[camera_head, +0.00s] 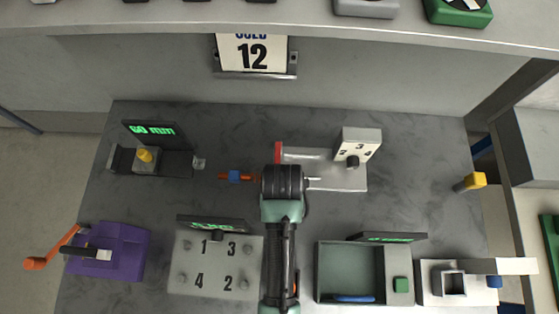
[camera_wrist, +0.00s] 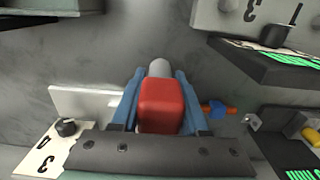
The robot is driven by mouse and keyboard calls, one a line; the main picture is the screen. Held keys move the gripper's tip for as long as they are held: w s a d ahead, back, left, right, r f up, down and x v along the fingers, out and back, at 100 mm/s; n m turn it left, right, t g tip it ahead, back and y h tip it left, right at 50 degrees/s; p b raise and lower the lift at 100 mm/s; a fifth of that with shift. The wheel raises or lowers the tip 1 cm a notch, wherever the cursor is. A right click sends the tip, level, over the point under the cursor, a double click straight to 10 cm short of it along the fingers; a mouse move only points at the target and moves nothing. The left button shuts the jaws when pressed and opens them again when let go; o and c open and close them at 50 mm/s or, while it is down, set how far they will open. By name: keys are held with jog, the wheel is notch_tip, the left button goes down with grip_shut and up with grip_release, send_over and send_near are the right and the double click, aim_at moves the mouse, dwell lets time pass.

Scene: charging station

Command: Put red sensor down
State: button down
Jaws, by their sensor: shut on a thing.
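My gripper (camera_wrist: 159,92) is shut on the red sensor (camera_wrist: 160,108), a red block with a grey round tip, in the wrist view. Its two blue-grey fingers press on both sides of the block. In the head view my wrist covers the gripper over the middle of the dark table. A red strip (camera_head: 278,152) shows just above it there; I cannot tell if it is part of the sensor. From the wrist view I cannot tell whether the sensor touches the table.
A light fixture with a numbered dial (camera_head: 361,143) stands right of my wrist. An orange-and-blue piece (camera_head: 237,176) lies left. A numbered plate (camera_head: 214,270), a grey-green tray (camera_head: 321,268) and a purple crank device (camera_head: 121,250) line the front. Bare table (camera_head: 430,185) shows at right.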

jog(key=shift+f, duration=2.45)
jog(key=shift+f, duration=0.1)
jog(key=shift+c, duration=2.1)
grip_release()
